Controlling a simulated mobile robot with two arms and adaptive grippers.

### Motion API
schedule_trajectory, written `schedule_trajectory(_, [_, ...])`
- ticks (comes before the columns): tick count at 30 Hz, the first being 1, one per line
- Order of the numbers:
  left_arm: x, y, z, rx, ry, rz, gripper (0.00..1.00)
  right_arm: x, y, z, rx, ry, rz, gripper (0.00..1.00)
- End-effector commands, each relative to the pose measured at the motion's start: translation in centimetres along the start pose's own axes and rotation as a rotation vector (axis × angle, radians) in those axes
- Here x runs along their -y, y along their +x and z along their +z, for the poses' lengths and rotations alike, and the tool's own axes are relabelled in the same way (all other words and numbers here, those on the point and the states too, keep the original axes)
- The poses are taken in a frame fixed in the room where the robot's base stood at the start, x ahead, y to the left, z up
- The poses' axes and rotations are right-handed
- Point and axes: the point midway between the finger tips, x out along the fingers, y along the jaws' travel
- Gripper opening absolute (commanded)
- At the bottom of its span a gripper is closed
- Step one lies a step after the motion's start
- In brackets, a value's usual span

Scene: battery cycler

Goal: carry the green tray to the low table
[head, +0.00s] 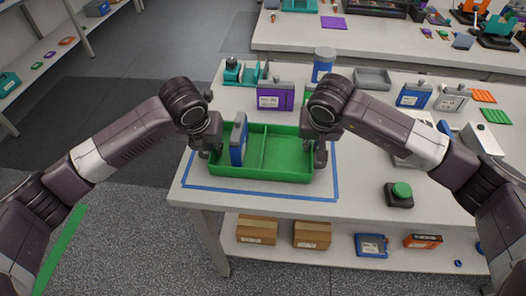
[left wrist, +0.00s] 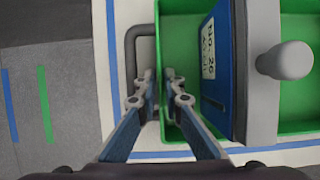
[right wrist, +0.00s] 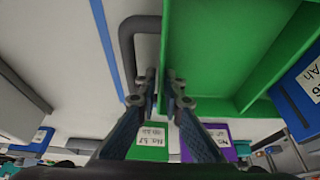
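The green tray (head: 285,153) is at the front left of the white worktop, over a blue tape outline. A divider splits it, and a blue labelled case with a grey top (head: 239,140) stands upright in its left compartment. My left gripper (left wrist: 161,76) is shut on the tray's left end wall, beside a dark handle (left wrist: 131,55). My right gripper (right wrist: 162,75) is shut on the right end wall, beside another dark handle (right wrist: 126,45). I cannot tell whether the tray touches the worktop. I cannot pick out the low table.
A green-topped button box (head: 400,193) is to the right. Boxes (head: 312,234) lie on the shelf below. Open floor (head: 130,180) lies to the left, with a green strip (head: 60,248).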

Motion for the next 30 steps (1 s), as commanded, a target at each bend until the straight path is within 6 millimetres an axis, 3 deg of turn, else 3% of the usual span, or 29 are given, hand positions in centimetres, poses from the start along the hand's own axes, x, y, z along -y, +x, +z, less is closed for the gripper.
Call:
schedule_trajectory(4, [0.01,-0.01,-0.01,0.000,0.000,0.000,0.08,0.02,-0.02,0.00,0.000,0.000,0.000,0.08])
schedule_trajectory(7, [0.02,-0.03,0.00,0.000,0.000,0.000,0.00,0.02,-0.03,-0.01,0.000,0.000,0.000,0.00])
schedule_trajectory(30, [0.02,-0.66,0.38,0.005,0.000,-0.001,0.00,0.05,-0.64,-0.37,-0.004,0.000,-0.002,0.00])
